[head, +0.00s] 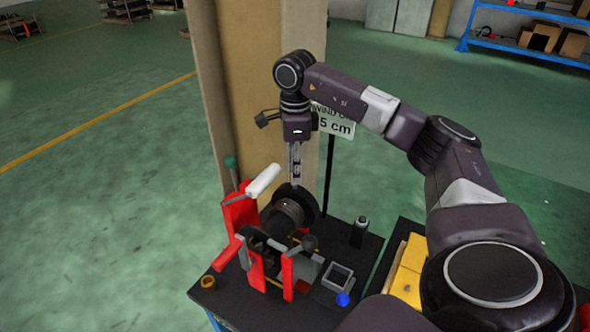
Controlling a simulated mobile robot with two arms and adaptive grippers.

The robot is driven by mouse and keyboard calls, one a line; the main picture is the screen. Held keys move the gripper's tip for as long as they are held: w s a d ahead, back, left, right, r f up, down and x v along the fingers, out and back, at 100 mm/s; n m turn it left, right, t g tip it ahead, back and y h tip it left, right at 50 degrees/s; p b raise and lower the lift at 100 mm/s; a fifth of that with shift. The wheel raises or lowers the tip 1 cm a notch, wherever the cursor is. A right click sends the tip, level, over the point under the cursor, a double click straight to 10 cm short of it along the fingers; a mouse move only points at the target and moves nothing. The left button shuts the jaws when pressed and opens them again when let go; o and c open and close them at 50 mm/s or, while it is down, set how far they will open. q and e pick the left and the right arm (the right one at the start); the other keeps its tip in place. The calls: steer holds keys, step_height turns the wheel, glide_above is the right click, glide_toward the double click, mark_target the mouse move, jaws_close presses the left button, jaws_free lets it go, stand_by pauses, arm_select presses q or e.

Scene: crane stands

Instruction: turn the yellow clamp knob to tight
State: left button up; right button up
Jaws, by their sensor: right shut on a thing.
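A small yellow-brown round knob (208,283) sits at the front left corner of the black stand top (232,296), apart from my gripper; how tight it is cannot be told. My right gripper (296,182) points down, its fingers close together at the upper rim of the black disc (307,200) on the winch drum. It is shut there, but the contact is small and partly hidden. A white handle (263,180) lies just left of the fingers. My left gripper is out of view.
A dark bottle (359,231), a square tray (338,277) and a blue ball (342,299) are to the right. A cardboard-coloured post (238,80) rises behind.

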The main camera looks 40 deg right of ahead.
steer(key=shift+m, duration=0.3)
jaws_close()
steer(key=m, duration=0.6)
steer(key=shift+m+p, duration=0.3)
steer(key=shift+p, duration=0.1)
steer(key=m, duration=0.3)
steer(key=shift+r+m, duration=0.1)
steer(key=shift+m, duration=0.2)
steer(key=m, duration=0.3)
steer(key=shift+m+p, duration=0.3)
steer(key=shift+p, duration=0.05)
steer(key=m, duration=0.6)
steer(key=shift+p, duration=0.3)
steer(key=m, duration=0.6)
steer(key=shift+m+p, duration=0.3)
steer(key=shift+m, duration=0.1)
